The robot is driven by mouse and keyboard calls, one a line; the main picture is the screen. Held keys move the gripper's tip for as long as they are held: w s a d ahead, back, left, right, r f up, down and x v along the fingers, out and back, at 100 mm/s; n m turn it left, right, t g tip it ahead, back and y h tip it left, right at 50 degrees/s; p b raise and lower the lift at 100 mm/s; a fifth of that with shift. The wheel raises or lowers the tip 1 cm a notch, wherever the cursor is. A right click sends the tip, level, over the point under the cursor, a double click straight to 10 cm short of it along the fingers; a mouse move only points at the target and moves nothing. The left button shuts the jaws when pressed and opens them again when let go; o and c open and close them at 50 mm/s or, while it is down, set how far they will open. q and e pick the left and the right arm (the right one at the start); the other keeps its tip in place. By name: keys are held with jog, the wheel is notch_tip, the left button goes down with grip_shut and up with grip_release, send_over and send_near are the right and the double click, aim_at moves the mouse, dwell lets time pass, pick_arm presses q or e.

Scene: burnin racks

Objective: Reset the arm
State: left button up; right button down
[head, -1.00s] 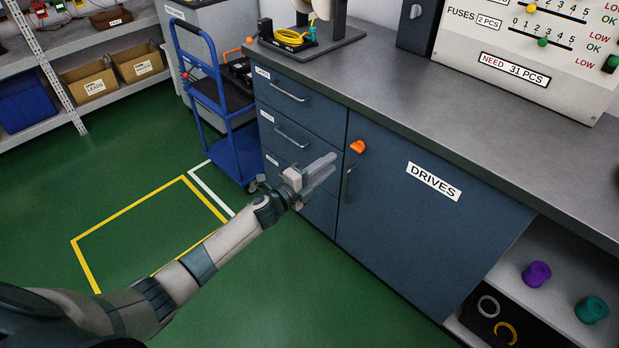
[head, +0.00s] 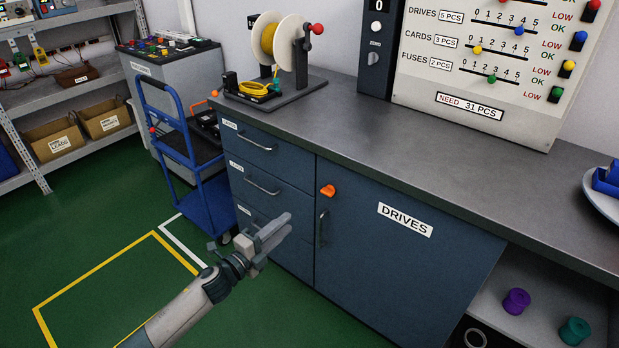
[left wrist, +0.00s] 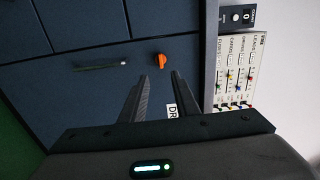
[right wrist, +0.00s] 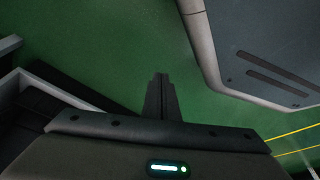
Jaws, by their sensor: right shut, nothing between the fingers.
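My left gripper (head: 282,232) is in front of the blue cabinet's lower drawers, left of the DRIVES door (head: 400,265). It is empty, and its two fingers stand apart in the left wrist view (left wrist: 160,88). The orange latch (head: 328,191) on the door also shows in the left wrist view (left wrist: 162,60), beyond the fingertips. My right gripper (right wrist: 160,82) shows only in the right wrist view, with its fingers together over green floor and nothing between them. The right arm is out of the head view.
A grey worktop (head: 400,120) carries a cable reel (head: 278,42) and a gauge board (head: 480,100). A blue trolley (head: 205,205) stands left of the drawers. An open shelf at the right holds purple (head: 516,301) and teal (head: 574,331) spools. Marked floor at the left is clear.

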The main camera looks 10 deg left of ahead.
jog(key=shift+a, duration=0.1)
